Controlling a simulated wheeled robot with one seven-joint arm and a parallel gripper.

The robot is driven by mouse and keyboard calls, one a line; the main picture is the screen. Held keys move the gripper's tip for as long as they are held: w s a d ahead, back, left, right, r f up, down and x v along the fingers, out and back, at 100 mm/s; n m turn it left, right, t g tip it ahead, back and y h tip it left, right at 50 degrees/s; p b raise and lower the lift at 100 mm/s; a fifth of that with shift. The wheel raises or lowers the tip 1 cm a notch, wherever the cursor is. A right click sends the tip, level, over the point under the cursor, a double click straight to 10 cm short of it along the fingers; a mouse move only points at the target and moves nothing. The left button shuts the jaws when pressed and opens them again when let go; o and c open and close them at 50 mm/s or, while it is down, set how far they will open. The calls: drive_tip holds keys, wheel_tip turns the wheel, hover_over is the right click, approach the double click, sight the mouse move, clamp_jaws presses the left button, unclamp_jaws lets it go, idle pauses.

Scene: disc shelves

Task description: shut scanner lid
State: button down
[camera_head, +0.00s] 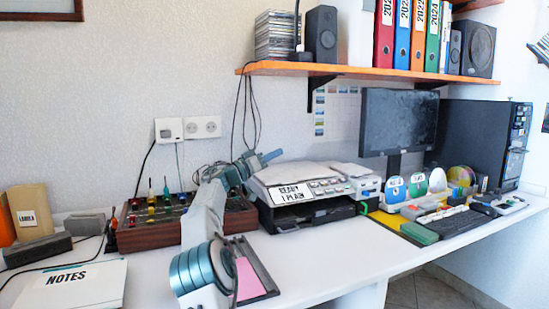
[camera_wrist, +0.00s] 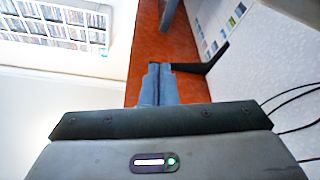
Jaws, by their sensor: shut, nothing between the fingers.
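The scanner (camera_head: 318,187) is a white and grey machine on the desk, with a button panel and a label on its front. Its pale lid (camera_head: 300,172) lies low and looks about flat on top; I cannot tell whether a gap is left under it. My gripper (camera_head: 272,155) is shut and empty, above the back left of the lid in the head view, pointing right. I cannot tell whether it touches the lid. In the wrist view its two blue-grey fingers (camera_wrist: 155,83) are together, with no scanner in sight.
The orange wall shelf (camera_head: 365,72) hangs above. A monitor (camera_head: 397,120), discs in stands (camera_head: 418,183) and a keyboard (camera_head: 455,220) are to the right.

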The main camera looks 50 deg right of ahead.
drive_tip(key=w+v, duration=0.1)
drive_tip(key=v, duration=0.8)
drive_tip(key=shift+w+a, duration=0.2)
drive_tip(key=shift+a, duration=0.05)
drive_tip(key=shift+s+r+p, duration=0.1)
drive_tip(key=shift+r+p, duration=0.05)
drive_tip(key=shift+p, duration=0.15)
